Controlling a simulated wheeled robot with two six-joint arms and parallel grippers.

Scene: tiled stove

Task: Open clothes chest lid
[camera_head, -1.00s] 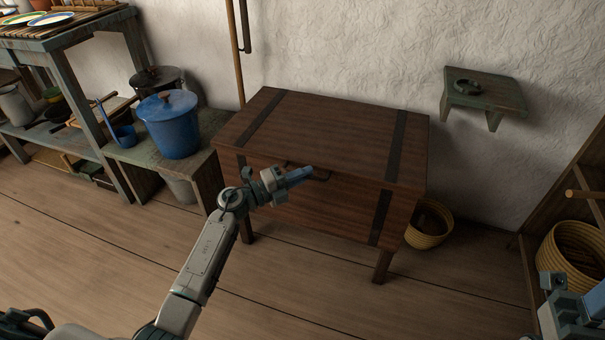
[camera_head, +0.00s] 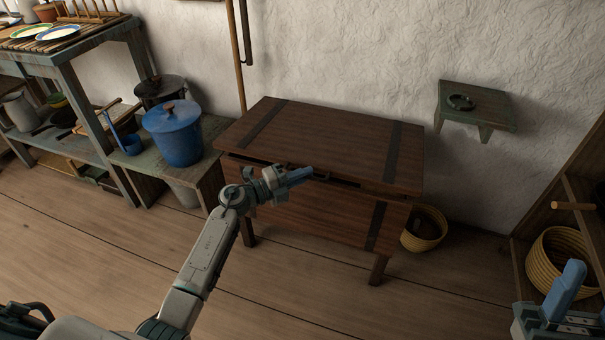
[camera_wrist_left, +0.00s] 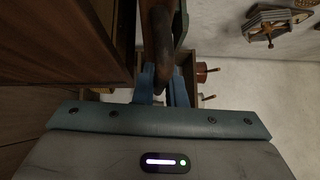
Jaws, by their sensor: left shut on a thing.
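The dark wooden clothes chest (camera_head: 300,206) stands against the wall. Its lid (camera_head: 325,140), with two black iron bands, is raised slightly, and a dark gap shows along the front edge. My left gripper (camera_head: 302,174) is at the middle of the lid's front edge, shut on the lid handle. In the left wrist view the dark handle bar (camera_wrist_left: 160,45) runs between the blue fingertips (camera_wrist_left: 162,85). The gripper hides most of the handle in the head view. My right gripper (camera_head: 566,290) is at the lower right corner, away from the chest; its jaw opening is unclear.
A low bench with a blue lidded pot (camera_head: 174,135) stands close to the chest's left. A yellow basket (camera_head: 424,230) is on the floor at its right. A small green wall shelf (camera_head: 475,107) hangs above right. The floor in front is clear.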

